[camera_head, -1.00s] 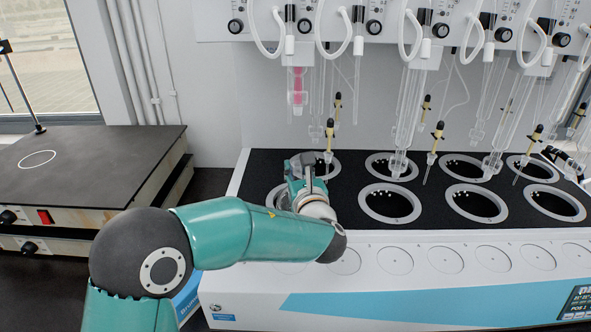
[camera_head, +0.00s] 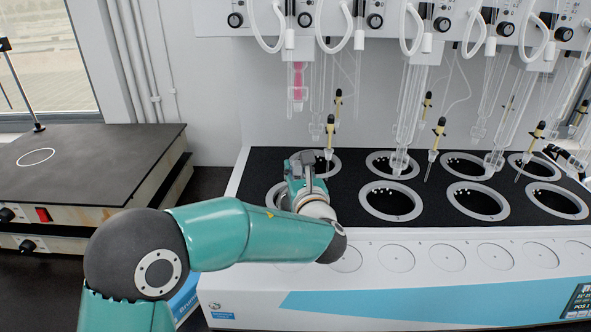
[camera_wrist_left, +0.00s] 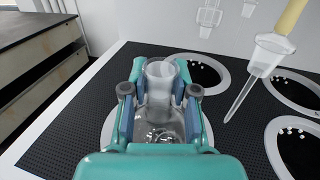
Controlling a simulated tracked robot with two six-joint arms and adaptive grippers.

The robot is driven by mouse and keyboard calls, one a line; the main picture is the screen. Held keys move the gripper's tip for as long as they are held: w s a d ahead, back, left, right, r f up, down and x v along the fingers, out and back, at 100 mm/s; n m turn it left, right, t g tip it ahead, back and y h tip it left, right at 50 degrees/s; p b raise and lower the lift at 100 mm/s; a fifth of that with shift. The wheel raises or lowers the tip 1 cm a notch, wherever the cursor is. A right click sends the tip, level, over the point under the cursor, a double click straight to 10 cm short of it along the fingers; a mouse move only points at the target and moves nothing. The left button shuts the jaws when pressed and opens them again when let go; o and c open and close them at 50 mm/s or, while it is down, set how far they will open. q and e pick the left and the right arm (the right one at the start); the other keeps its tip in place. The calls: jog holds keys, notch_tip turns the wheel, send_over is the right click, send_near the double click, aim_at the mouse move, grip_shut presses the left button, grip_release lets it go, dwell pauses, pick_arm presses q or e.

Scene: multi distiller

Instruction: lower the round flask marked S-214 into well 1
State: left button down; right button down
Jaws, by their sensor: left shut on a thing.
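My left gripper (camera_head: 304,164) is over the front-left well of the black-topped heating block, and its arm hides most of that well. A curve of the well's pale rim (camera_head: 274,196) shows beside it. In the left wrist view, the gripper (camera_wrist_left: 160,97) is shut on the neck of a clear round flask (camera_wrist_left: 160,74). The flask's glass body lies below the fingers, within the pale well ring (camera_wrist_left: 108,128). I cannot tell whether it touches the well's bottom. No marking is readable on the flask. My right gripper is not in view.
Other open wells (camera_head: 391,201) lie to the right and behind. Yellow-topped probes (camera_head: 330,135) and glass tubes (camera_head: 410,110) hang above the block. In the wrist view, a probe (camera_wrist_left: 270,60) hangs right of the gripper. A dark-topped bench (camera_head: 90,160) stands left.

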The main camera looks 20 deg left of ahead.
pick_arm(q)
jog(key=shift+f, duration=0.1)
jog(key=c, duration=0.8)
grip_release()
jog(key=v, duration=1.2)
jog(key=shift+f, duration=0.1)
